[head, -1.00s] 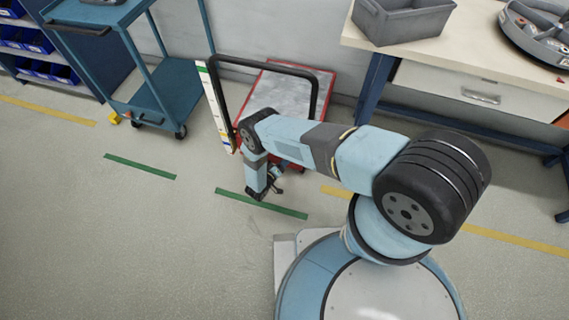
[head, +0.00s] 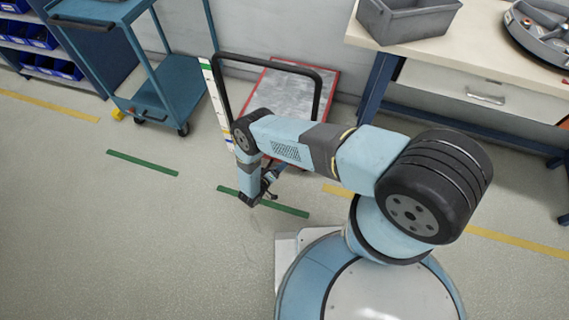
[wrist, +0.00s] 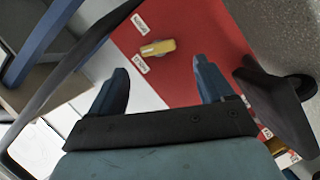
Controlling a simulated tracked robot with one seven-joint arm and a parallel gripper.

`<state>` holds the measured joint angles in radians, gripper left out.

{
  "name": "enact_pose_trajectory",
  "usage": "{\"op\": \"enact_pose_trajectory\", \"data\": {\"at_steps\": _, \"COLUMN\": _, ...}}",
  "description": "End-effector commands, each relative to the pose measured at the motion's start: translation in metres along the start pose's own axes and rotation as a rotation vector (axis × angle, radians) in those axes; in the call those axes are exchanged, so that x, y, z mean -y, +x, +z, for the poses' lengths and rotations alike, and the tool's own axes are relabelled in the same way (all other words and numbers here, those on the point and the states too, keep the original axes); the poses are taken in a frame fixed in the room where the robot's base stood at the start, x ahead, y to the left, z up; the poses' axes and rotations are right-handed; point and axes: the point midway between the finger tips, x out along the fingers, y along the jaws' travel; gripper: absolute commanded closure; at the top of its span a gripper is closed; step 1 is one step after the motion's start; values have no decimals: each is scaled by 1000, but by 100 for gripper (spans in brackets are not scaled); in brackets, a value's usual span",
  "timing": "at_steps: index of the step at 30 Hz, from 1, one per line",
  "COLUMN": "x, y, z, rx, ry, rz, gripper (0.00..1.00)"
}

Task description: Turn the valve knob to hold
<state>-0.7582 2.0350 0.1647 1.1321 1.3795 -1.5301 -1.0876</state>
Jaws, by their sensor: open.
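The valve knob (wrist: 157,47) is a small yellow bar on a red panel (wrist: 190,30) in the wrist view. Its long side runs roughly across the picture. One white label (wrist: 140,22) sits above it and another white label (wrist: 140,63) lies below its left end; their print is too small to read surely. My gripper (wrist: 161,66) is open, with the knob showing beyond and between its two fingertips, apart from them. In the head view my gripper (head: 268,190) hangs low over the floor by the trolley; the knob is not visible there.
A trolley with a grey top, red edge and black handle (head: 268,62) stands by the wall behind my arm. A blue cart (head: 165,95) is at left, a workbench (head: 480,60) with a grey bin (head: 405,22) at right. The floor at front left is clear.

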Motion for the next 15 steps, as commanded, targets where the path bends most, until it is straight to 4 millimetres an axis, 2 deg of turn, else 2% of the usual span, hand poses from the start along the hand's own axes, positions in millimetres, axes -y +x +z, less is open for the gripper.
{"op": "enact_pose_trajectory", "data": {"at_steps": 6, "x": 1, "y": -44, "z": 0, "rx": -2, "ry": -1, "rz": -2, "gripper": 19}}
{"op": "enact_pose_trajectory", "data": {"at_steps": 12, "x": 1, "y": -72, "z": 0, "rx": 0, "ry": 0, "rz": -1, "gripper": 19}}
{"op": "enact_pose_trajectory", "data": {"at_steps": 15, "x": 1, "y": -79, "z": 0, "rx": 0, "ry": 0, "rz": 0, "gripper": 19}}
